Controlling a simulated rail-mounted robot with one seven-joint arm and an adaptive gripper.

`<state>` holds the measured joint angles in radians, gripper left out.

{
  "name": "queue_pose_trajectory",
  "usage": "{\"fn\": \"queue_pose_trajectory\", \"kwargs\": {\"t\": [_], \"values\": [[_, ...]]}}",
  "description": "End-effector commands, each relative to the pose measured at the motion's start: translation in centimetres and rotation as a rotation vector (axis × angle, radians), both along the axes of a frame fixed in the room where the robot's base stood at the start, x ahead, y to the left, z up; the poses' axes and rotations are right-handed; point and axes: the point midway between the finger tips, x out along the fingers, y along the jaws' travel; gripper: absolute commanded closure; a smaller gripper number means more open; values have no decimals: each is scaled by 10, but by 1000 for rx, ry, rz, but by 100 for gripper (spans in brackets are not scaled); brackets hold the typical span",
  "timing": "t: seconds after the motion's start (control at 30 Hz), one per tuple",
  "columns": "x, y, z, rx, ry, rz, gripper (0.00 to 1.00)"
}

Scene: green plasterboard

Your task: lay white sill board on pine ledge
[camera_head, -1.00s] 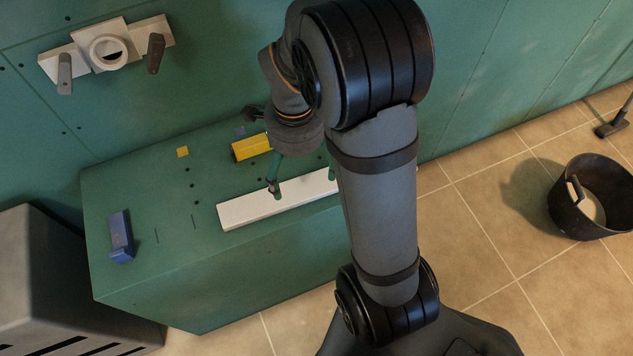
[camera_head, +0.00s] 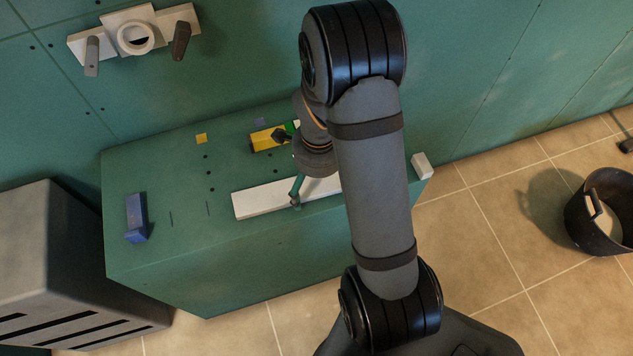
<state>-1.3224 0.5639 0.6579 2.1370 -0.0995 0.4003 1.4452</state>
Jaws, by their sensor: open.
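The white sill board (camera_head: 262,201) lies flat along the front part of the top of a green box-shaped block (camera_head: 150,180). My arm hides its right part. My gripper (camera_head: 297,190) is open and pointed down at the board. One green finger shows at the board's front side, its tip low by the edge; I cannot tell whether it touches. The other finger is hidden behind my arm. I cannot make out a pine ledge in this view.
A yellow tool (camera_head: 267,138) lies behind the board. A blue block (camera_head: 136,217) stands at the left. A white piece (camera_head: 421,166) shows at the block's right end. A white wall fixture (camera_head: 135,32), grey cabinet (camera_head: 60,265) and black bucket (camera_head: 604,212) are around.

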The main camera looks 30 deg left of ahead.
Motion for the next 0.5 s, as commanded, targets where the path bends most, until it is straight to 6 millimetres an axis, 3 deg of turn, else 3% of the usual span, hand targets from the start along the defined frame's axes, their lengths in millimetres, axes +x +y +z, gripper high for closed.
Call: {"fn": "queue_pose_trajectory", "kwargs": {"t": [0.5], "values": [[0,0,0,0,0,0,34]]}}
